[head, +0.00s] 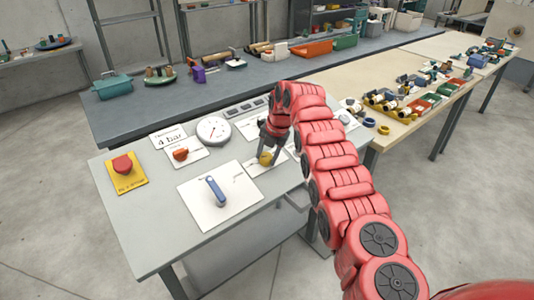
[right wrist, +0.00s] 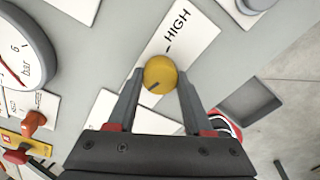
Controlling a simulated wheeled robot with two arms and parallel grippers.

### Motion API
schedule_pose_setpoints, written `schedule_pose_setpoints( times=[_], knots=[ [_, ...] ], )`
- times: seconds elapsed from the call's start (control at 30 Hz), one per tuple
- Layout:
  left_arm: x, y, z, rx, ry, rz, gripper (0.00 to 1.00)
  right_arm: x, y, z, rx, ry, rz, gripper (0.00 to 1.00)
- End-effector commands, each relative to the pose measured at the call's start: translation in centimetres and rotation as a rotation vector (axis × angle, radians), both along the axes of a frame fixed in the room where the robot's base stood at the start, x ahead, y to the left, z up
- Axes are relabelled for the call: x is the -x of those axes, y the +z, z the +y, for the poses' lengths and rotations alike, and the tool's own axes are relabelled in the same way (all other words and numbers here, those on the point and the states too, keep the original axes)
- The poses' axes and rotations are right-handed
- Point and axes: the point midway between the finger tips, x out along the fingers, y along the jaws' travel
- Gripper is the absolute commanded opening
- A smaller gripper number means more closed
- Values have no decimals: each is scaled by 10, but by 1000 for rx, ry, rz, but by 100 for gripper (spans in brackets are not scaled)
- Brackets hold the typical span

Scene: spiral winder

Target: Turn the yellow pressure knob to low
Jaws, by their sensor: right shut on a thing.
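The round yellow pressure knob (head: 265,158) sits on a white label plate on the grey panel table. It also shows in the right wrist view (right wrist: 160,72), under the word HIGH. A short dark mark on the knob points to the lower left, away from HIGH. The word for low is not visible. My right gripper (head: 270,146) reaches down over the plate. Its two fingers are on either side of the knob and shut on it, as the right wrist view (right wrist: 161,84) shows. My left gripper is not in view.
A dial gauge (head: 213,130), an orange-red knob (head: 180,154), a red button on a yellow plate (head: 122,164) and a blue-handled lever (head: 215,190) stand on the same panel. A long bench (head: 190,95) with tools stands behind.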

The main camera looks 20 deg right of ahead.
Motion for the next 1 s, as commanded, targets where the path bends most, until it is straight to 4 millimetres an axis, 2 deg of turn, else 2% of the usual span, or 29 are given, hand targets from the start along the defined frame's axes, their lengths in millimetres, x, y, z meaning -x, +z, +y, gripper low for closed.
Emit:
schedule_pose_setpoints(
  times=[0.6,0.63,0.77,1.0],
  knots=[
    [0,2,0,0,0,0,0,0,0,0,11,37,-4,0],
    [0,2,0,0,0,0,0,0,0,0,11,36,-4,56],
    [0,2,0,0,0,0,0,0,0,0,11,36,-4,79],
    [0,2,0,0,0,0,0,0,0,0,11,35,-4,81]
  ],
)
